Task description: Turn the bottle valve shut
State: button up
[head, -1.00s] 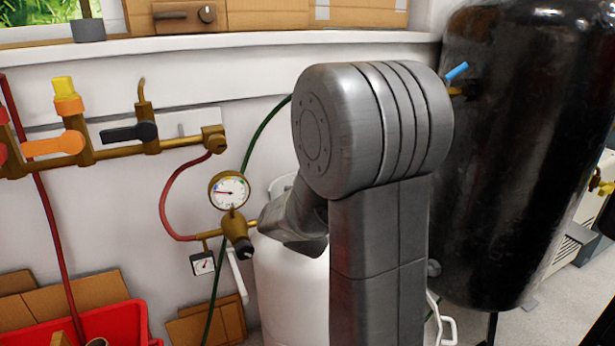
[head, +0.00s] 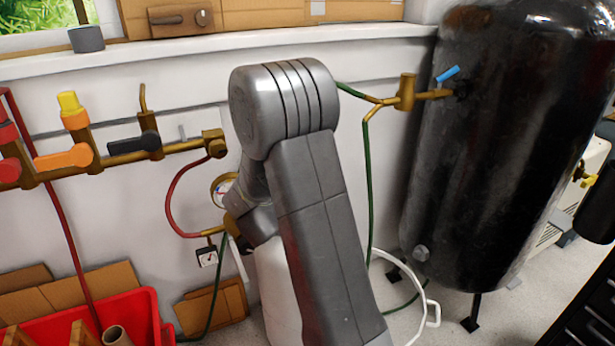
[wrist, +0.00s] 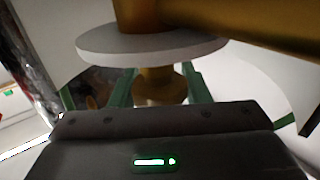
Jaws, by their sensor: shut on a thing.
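In the wrist view, my gripper (wrist: 162,90) has its two green fingers on either side of a brass part of what looks like the bottle valve (wrist: 158,86), and is shut on it. A pale grey disc (wrist: 150,43) sits just beyond the fingertips, with more brass behind it. In the head view, the white bottle (head: 276,290) stands against the wall, mostly covered by my arm. My arm also hides the bottle's valve and my gripper there. Whether the valve is open or shut cannot be told.
A pressure gauge (head: 222,190) shows partly beside my arm. Brass pipework with an orange lever (head: 64,157) and a black lever (head: 133,143) runs along the wall at left. A large black tank (head: 490,150) stands at right. A red bin (head: 140,315) is at lower left.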

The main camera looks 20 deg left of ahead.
jog(key=shift+r, duration=0.1)
dwell(0.3)
jog(key=o, duration=1)
notch_tip(320, 180, up, 10)
jog(key=p, duration=0.3)
jog(key=shift+p, duration=0.3)
notch_tip(320, 180, down, 10)
jog(key=b, duration=0.4)
jog(key=shift+f, duration=0.2)
jog(key=shift+r+y, duration=0.1)
jog(key=shift+y, duration=0.2)
jog(key=shift+r, duration=0.1)
